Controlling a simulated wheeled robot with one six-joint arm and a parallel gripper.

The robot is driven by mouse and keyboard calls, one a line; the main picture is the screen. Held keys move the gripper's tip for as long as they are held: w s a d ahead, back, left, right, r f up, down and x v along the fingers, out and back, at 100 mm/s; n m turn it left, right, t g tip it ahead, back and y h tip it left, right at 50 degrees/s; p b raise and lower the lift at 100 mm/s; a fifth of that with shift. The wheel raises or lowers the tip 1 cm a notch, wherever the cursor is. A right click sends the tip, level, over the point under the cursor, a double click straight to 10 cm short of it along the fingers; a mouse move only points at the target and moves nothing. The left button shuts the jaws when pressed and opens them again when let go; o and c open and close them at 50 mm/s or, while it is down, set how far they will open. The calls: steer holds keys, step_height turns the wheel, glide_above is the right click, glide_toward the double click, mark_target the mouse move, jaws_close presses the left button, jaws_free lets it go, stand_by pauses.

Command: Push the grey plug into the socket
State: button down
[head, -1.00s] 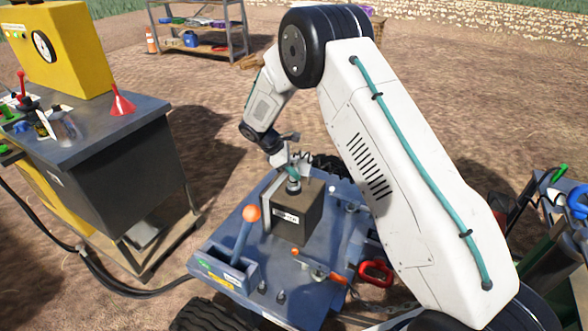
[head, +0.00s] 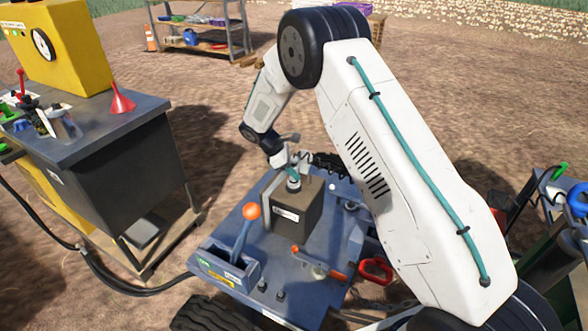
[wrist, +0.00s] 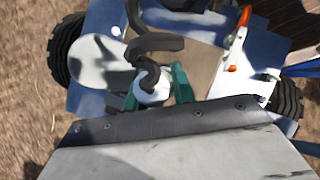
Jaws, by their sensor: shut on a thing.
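My gripper (head: 292,179) is low over the brown box (head: 297,213) on the blue deck of a small cart. In the wrist view, its teal fingers (wrist: 157,92) are closed on either side of a pale grey round piece, which looks like the grey plug (wrist: 153,86). A thick dark cable (wrist: 152,43) curls up from it. In the head view, a small grey piece (head: 293,187) shows below the fingers at the box top. The socket is not clearly visible, and I cannot tell whether the plug is in it.
An orange-handled clamp (head: 320,262) and a red ring handle (head: 376,271) are at the right. A dark workbench (head: 125,165) stands left, apart from the cart (head: 270,262).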

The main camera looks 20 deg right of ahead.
mark_target(294, 158)
steer(key=shift+f, duration=0.25)
steer(key=c, duration=0.7)
jaws_free()
steer(key=shift+r, duration=0.1)
steer(key=shift+r, duration=3.4)
